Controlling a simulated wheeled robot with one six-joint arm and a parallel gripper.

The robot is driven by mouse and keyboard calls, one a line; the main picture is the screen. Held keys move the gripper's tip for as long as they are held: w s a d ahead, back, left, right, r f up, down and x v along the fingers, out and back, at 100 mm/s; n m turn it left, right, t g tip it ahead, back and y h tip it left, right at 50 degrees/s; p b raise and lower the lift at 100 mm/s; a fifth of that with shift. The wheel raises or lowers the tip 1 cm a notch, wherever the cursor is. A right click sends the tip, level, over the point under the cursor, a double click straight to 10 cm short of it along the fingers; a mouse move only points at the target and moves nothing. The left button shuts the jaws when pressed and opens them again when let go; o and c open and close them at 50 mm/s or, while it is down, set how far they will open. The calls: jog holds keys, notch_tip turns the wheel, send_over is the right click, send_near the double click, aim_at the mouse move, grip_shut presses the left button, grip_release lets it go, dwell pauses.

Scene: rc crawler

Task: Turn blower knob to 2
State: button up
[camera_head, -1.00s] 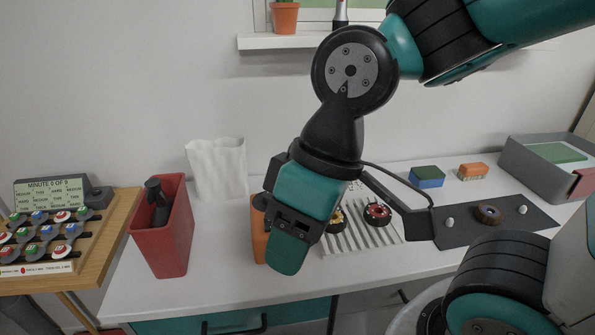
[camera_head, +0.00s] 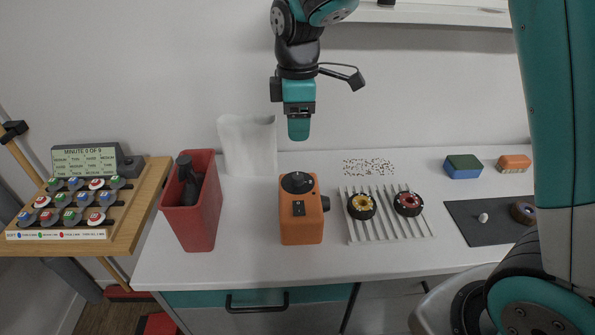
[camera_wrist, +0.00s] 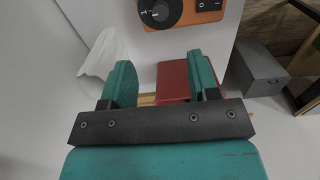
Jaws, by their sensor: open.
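The orange blower box (camera_head: 302,228) stands on the white table, with a round black knob (camera_head: 297,182) on its upper face and a black switch (camera_head: 298,208) below it. In the wrist view the knob (camera_wrist: 160,10) shows at the top edge, partly cut off, with white marks on it; which setting it points at I cannot tell. My gripper (camera_head: 299,132) hangs above and behind the blower, apart from it. In the wrist view its two teal fingers (camera_wrist: 160,82) are spread with nothing between them.
A red bin (camera_head: 195,215) with a black tool stands left of the blower, and a crumpled white bag (camera_head: 248,147) behind. A ribbed tray (camera_head: 390,226) holding two wheels is to the right. A control board (camera_head: 75,207) is at far left. Table space before the blower is clear.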

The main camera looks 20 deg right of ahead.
aim_at(298, 176)
notch_tip(298, 176, down, 13)
jog(key=shift+f+p, duration=0.1)
jog(key=shift+p, duration=0.45)
jog(key=c, duration=0.9)
